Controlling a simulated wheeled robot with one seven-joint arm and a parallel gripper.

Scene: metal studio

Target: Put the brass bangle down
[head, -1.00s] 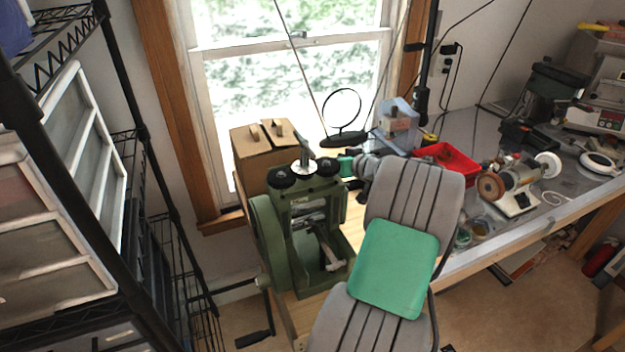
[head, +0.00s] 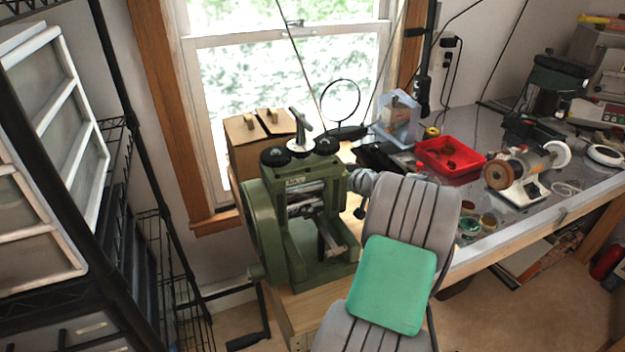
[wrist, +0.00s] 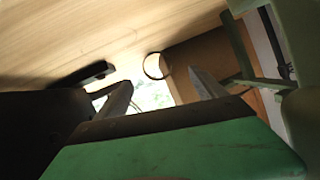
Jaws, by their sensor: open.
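A thin ring (wrist: 146,68), seemingly the brass bangle, shows small and dark in the wrist view, against the pale wooden surface beside a brown box. It appears just beyond the fingertips, in the gap between them; I cannot tell whether it touches anything of my gripper. My gripper (wrist: 160,82) is open, with its two grey fingers apart and nothing clearly held. In the head view the fingers and the bangle are not visible, hidden around the green rolling mill (head: 305,215) and my own arm.
A cardboard box (head: 255,140) stands behind the mill by the window. Wire shelving (head: 130,160) stands at the left.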

